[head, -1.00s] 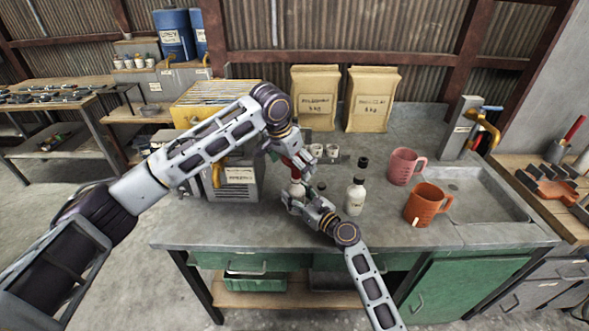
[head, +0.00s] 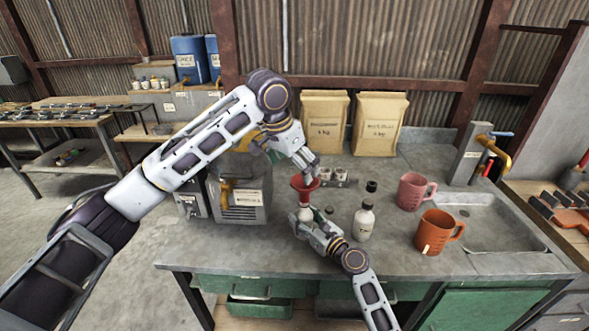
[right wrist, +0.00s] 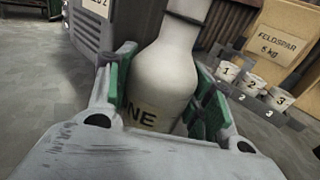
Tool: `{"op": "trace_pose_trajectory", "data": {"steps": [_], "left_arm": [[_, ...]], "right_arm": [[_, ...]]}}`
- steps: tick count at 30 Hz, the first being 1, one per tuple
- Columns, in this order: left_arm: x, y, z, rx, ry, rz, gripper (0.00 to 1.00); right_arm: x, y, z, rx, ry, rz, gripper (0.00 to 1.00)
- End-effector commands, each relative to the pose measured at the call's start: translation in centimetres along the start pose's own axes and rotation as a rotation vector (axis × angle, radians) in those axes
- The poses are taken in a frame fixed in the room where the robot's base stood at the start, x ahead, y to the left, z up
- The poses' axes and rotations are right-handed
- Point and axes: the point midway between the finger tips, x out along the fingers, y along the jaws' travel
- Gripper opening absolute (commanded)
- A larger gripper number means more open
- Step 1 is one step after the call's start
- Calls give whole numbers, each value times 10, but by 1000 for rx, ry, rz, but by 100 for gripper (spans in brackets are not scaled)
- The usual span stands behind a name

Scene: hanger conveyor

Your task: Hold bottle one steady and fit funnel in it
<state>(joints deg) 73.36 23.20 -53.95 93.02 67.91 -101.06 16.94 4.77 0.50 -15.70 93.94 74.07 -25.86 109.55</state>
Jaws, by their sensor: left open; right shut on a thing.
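In the head view bottle one (head: 305,213) shows just above my right gripper (head: 312,228). The red funnel (head: 304,184) is wide end up, directly above the bottle's mouth, and appears to sit in it. How deep its stem goes is hidden. My left gripper (head: 309,169) is open at the funnel's upper rim, at its back right.
A second white bottle (head: 364,221) stands close right of my right gripper. A black cap (head: 371,186), small cups (head: 339,174), a pink mug (head: 411,190) and an orange mug (head: 437,231) are further right. A grey machine (head: 240,196) stands left. The bench front is clear.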

Motion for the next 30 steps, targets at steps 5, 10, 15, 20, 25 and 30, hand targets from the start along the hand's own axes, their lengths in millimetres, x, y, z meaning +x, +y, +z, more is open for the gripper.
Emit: {"op": "trace_pose_trajectory", "data": {"steps": [5, 10, 15, 20, 25, 30], "left_arm": [[0, 0, 0, 0, 0, 0, 100], [0, 0, 0, 0, 0, 0, 100], [0, 0, 0, 0, 0, 0, 100], [0, 0, 0, 0, 0, 0, 100], [0, 0, 0, 0, 0, 0, 100], [0, 0, 0, 0, 0, 0, 100]], "right_arm": [[0, 0, 0, 0, 0, 0, 29], [0, 0, 0, 0, 0, 0, 29], [0, 0, 0, 0, 0, 0, 55], [0, 0, 0, 0, 0, 0, 75], [0, 0, 0, 0, 0, 0, 77], [0, 0, 0, 0, 0, 0, 77]]}}
